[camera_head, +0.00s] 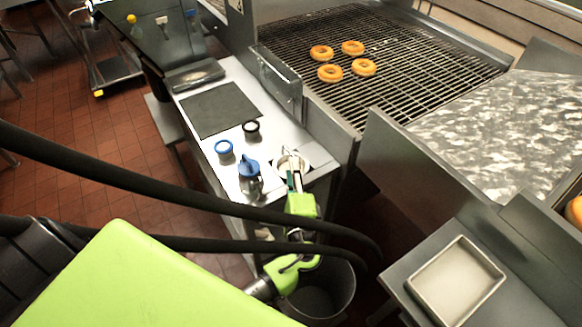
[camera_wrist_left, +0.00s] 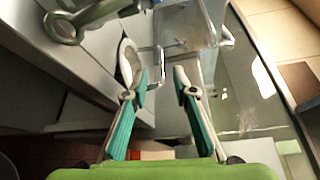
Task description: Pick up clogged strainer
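My left gripper (camera_head: 293,173) is over the near right corner of the steel side table. In the left wrist view its two pale fingertips (camera_wrist_left: 156,62) stand apart, open, with teal linkages behind them. A round pale rim, likely the strainer (camera_head: 300,160), shows at the fingertips in the head view, partly hidden by them. In the left wrist view a thin wire loop (camera_wrist_left: 157,68) lies between the fingers, and a translucent boxy part (camera_wrist_left: 185,28) is beyond it. I cannot tell whether these belong to the strainer, or whether the fingers touch it. My right gripper is not in view.
A blue-lidded pitcher (camera_head: 250,180) stands close left of the gripper. A blue ring (camera_head: 224,147), a black-rimmed cup (camera_head: 251,127) and a dark mat (camera_head: 219,109) are farther back. A grey bin (camera_head: 322,297) is below. Doughnuts (camera_head: 352,48) sit on the rack; a tray (camera_head: 456,281) is at right.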

